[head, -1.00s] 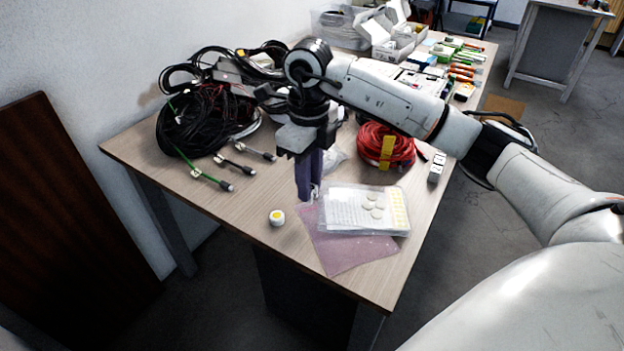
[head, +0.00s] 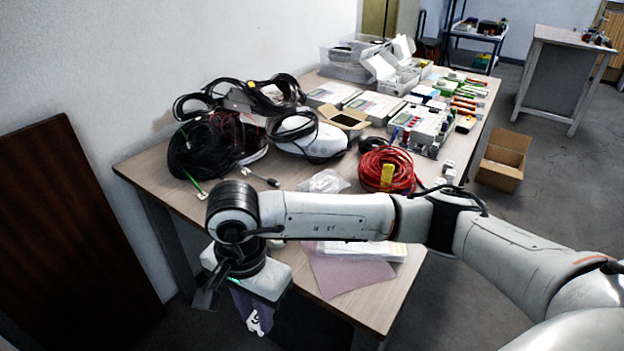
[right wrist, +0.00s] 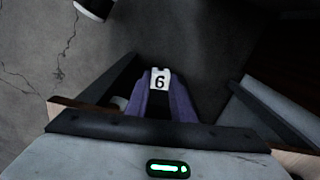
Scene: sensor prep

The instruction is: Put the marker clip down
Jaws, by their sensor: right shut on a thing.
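The marker clip (right wrist: 160,79) is a small white piece with a black "6", held between the purple fingertips of my right gripper (right wrist: 162,92) in the right wrist view. In the head view the white marker clip (head: 255,322) shows at the tips of my right gripper (head: 250,316), which points down in front of the table's near left edge. Dark floor lies beneath the clip in the wrist view. My left gripper is not in view.
The wooden table (head: 375,312) has a pink sheet (head: 345,276) with a clear-wrapped white pack (head: 365,250) at its near end. A red cable coil (head: 388,168), black cables (head: 205,150) and a small plastic bag (head: 325,181) lie behind my arm. An open cardboard box (head: 503,160) stands on the floor.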

